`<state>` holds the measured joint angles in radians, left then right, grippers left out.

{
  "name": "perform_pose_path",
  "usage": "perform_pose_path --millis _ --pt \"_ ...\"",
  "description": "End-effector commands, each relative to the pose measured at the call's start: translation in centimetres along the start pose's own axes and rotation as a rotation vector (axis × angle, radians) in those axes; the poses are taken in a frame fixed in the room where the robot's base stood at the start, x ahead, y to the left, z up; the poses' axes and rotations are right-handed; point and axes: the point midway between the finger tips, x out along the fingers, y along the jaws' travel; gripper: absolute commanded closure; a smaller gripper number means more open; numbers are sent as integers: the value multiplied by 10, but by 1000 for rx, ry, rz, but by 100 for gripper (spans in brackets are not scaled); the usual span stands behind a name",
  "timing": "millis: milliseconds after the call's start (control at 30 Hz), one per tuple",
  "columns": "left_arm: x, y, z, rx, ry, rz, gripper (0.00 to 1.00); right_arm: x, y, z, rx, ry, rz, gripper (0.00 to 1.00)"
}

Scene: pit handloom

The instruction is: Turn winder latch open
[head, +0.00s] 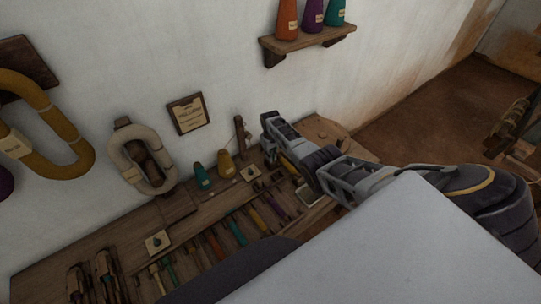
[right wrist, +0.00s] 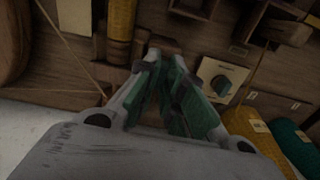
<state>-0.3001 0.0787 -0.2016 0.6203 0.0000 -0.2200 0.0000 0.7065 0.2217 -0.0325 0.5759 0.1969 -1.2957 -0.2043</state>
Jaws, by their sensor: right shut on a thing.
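In the head view my right gripper (head: 276,142) reaches in from the right, low over the far end of the wooden bench. In the right wrist view its green-padded fingers (right wrist: 168,72) are drawn together, tips against dark wooden parts below a yellow wound spool (right wrist: 121,22). They are shut on a small dark piece, apparently the winder latch, mostly hidden by the fingers. A pale square plate with a teal knob (right wrist: 222,80) lies right of the fingers, apart from them. A similar plate (head: 250,173) shows left of the gripper in the head view. My left gripper is not in view.
A teal cone (head: 202,177) and a yellow cone (head: 227,167) stand by the wall, left of the gripper. A short wooden post (head: 241,132) rises behind. Several coloured tools lie along the bench (head: 85,250). A shelf (head: 310,43) with cones hangs above.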

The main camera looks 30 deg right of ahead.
Motion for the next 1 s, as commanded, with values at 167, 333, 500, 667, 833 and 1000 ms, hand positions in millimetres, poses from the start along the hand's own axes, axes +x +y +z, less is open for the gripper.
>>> perform_pose_path --millis 167,333,500,667,833,1000 --pt "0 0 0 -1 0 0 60 0 0 0 -47 0 0 100" --pt "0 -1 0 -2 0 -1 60 0 0 0 -64 0 0 100" --pt "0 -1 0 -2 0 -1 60 0 0 0 -66 1 0 100" --pt "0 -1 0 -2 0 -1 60 0 0 0 -66 1 0 89" --pt "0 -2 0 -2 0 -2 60 0 0 0 -65 1 0 69" --pt "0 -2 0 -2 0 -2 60 0 0 0 -64 0 0 69"
